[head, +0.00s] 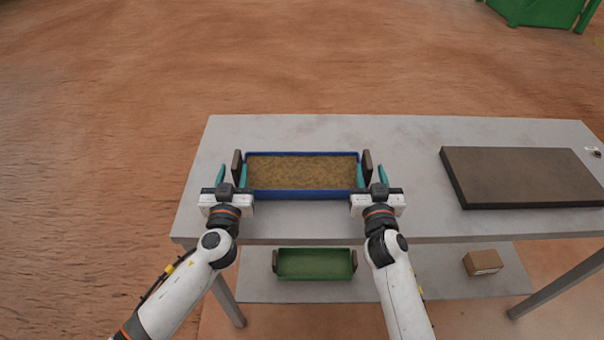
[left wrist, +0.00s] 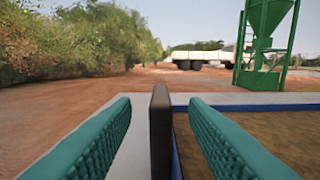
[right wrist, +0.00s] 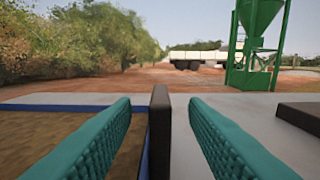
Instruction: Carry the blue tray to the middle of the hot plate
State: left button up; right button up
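The blue tray (head: 300,195), filled with brown material, sits on the left part of the grey table. It has a dark upright handle at each end. My left gripper (head: 232,175) is open, its teal fingers on either side of the left handle (left wrist: 160,130), with gaps on both sides. My right gripper (head: 371,175) is open, its fingers on either side of the right handle (right wrist: 159,130), also with gaps. The hot plate (head: 520,175), a dark flat slab, lies on the right part of the table. Its edge also shows in the right wrist view (right wrist: 300,115).
The grey table (head: 420,225) is bare between the tray and the hot plate. On the lower shelf (head: 430,285) are a green tray (head: 315,264) and a small brown box (head: 483,262). A small object (head: 593,152) sits at the table's far right.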

aim_at(238, 151)
pick_arm(q)
jog(key=shift+w, duration=2.25)
pick_arm(e)
jog(key=shift+w, duration=2.25)
pick_arm(q)
grip_shut()
pick_arm(e)
grip_shut()
